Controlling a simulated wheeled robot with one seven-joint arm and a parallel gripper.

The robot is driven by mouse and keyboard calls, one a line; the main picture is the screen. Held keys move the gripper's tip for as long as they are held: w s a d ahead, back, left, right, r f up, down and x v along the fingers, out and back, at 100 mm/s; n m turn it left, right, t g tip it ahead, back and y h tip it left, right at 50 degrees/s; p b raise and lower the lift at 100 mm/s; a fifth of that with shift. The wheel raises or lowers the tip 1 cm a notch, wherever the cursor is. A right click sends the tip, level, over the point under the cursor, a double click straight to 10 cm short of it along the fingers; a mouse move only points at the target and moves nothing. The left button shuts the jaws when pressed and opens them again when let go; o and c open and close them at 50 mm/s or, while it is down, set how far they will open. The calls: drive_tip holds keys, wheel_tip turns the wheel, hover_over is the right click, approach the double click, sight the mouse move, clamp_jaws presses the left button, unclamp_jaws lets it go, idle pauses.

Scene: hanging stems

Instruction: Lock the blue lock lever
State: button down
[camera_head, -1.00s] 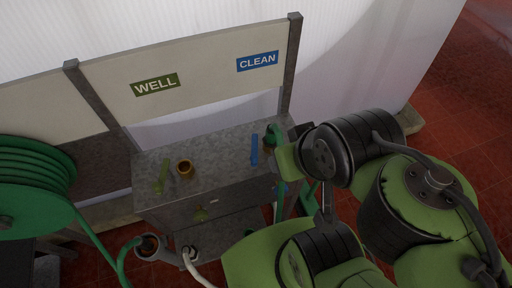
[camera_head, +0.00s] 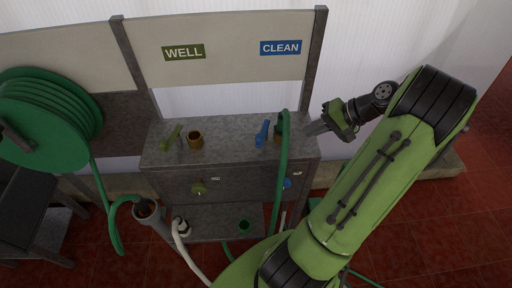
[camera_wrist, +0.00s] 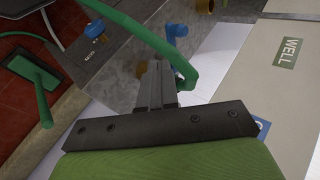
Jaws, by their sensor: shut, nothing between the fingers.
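The blue lock lever (camera_head: 262,133) stands on the grey cabinet top (camera_head: 225,137), below the CLEAN sign (camera_head: 280,47). A blue part, likely this lever, shows in the wrist view (camera_wrist: 177,31). My gripper (camera_head: 310,129) is at the right end of the cabinet top, right of the lever and apart from it. Its fingers are together and empty. In the wrist view the closed fingers (camera_wrist: 156,72) point toward the green hose (camera_wrist: 140,32), which curves between them and the blue part. Whether the fingers touch the hose is unclear.
The green hose (camera_head: 283,165) rises in front of the cabinet beside the lever. A green lever (camera_head: 171,138) and a brass fitting (camera_head: 195,139) sit at the left, under the WELL sign (camera_head: 184,52). A blue knob (camera_head: 287,183) is on the cabinet front. A hose reel (camera_head: 45,118) stands left.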

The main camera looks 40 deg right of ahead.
drive_tip(key=shift+s+d+f, duration=0.1)
drive_tip(key=shift+d+f, duration=0.05)
drive_tip(key=shift+f, duration=0.1)
drive_tip(key=shift+f, duration=0.1)
drive_tip(key=b, duration=0.4)
approach(263, 141)
drive_tip(key=x, duration=0.6)
drive_tip(key=shift+f, duration=0.1)
drive_tip(key=shift+s, duration=0.1)
